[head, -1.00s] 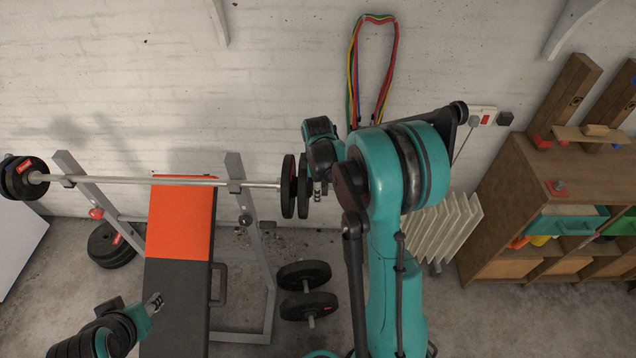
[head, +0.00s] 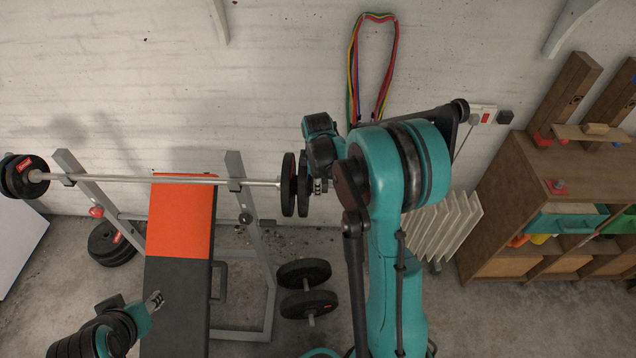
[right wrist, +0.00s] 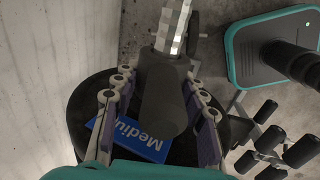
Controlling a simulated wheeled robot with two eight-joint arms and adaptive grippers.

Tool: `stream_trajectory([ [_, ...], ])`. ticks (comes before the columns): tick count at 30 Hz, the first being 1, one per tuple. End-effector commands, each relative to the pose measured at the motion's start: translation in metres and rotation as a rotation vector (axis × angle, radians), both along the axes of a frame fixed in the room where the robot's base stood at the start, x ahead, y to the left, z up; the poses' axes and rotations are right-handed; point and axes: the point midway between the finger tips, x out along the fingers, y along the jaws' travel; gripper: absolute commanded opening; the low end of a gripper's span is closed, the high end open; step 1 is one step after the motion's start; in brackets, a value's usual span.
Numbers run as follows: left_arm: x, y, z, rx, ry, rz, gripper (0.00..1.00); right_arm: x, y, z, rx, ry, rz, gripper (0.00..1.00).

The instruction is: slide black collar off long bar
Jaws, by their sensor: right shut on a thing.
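The long bar (head: 130,179) lies across the rack uprights, with black plates at both ends. My right gripper (head: 319,186) is at the bar's right end, just outside the black plates (head: 289,184). In the right wrist view its fingers (right wrist: 158,78) are shut on a dark grey piece, apparently the collar (right wrist: 165,103). A plate with a blue "Medium" label (right wrist: 140,139) lies behind it. The collar cannot be made out in the head view, and how far it sits on the bar is unclear. My left gripper (head: 153,301) is low at the left, apart from the bar; its jaw gap is unclear.
An orange and black bench (head: 183,222) stands under the bar. A white radiator (head: 444,228) and wooden shelf unit (head: 545,210) are at the right. Resistance bands (head: 390,70) hang on the wall.

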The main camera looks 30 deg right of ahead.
Motion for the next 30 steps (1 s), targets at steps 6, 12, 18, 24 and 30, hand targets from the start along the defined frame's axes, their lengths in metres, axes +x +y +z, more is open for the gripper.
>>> stream_trajectory([
  [6,0.000,0.000,0.000,0.000,0.000,0.000,0.40,0.000,0.000,0.000,0.000,0.000,0.000,0.02],
  [12,0.000,0.000,0.000,0.000,0.000,0.000,0.40,0.000,-0.001,0.000,0.000,0.000,0.000,0.02],
  [18,0.000,0.000,-0.001,0.000,0.000,0.000,0.40,-0.004,-0.007,0.000,0.000,0.000,0.000,0.02],
  [24,0.000,0.000,-0.002,0.000,0.000,0.000,0.40,-0.010,-0.016,0.000,0.000,0.000,-0.002,0.02],
  [30,0.000,0.000,-0.002,0.000,0.000,0.000,0.40,-0.015,-0.025,0.000,0.000,0.000,-0.001,0.02],
])
